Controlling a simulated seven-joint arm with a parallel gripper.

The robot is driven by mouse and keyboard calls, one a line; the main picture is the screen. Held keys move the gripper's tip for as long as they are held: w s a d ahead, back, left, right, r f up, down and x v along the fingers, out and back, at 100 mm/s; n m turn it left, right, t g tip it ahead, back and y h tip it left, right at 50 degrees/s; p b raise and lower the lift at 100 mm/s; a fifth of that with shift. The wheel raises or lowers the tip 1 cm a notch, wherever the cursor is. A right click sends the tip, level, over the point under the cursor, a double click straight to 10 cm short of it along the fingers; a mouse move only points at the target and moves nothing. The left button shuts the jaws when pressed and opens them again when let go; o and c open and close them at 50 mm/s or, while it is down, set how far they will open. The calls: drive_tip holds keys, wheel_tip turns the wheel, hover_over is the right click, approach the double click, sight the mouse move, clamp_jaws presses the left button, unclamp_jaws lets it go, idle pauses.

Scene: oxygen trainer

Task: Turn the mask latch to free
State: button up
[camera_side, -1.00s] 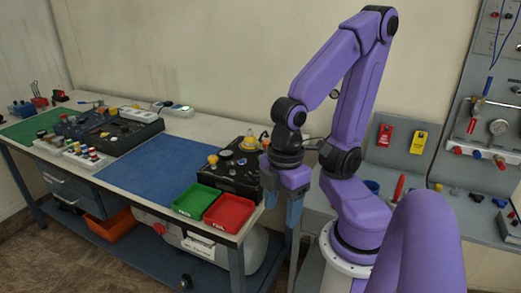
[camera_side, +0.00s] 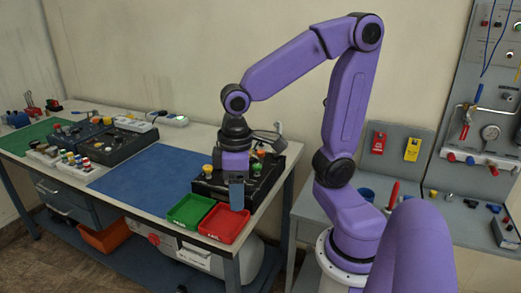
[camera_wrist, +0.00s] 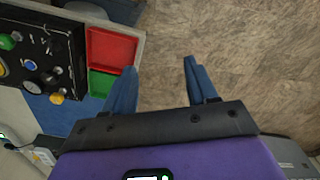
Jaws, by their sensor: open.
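A black panel (camera_side: 214,187) with several knobs stands at the right end of the workbench. It also shows at the upper left of the wrist view (camera_wrist: 62,28), with a green knob, a yellow knob and round dials on it. I cannot tell which of its parts is the mask latch. My gripper (camera_side: 237,205) hangs in front of the panel, near the red tray, and hides part of the panel. In the wrist view my gripper (camera_wrist: 158,72) is open and empty, with its blue fingers apart over the floor beside the trays.
A green tray (camera_side: 188,211) and a red tray (camera_side: 222,224) lie at the bench's front edge by the panel. A blue mat (camera_side: 145,180) to their left is clear. Other black panels (camera_side: 120,145) stand farther left. A grey side bench (camera_side: 400,165) is at the right.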

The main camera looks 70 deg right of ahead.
drive_tip(key=w+d+r+m, duration=0.2)
drive_tip(key=w+d+m, duration=0.5)
drive_tip(key=w, duration=0.2)
wheel_tip(320, 180, up, 3)
drive_tip(key=m, duration=1.7)
hover_over(261, 151)
wheel_tip(261, 151, down, 17)
drive_tip(key=shift+r, duration=0.2)
drive_tip(key=c, duration=1.1)
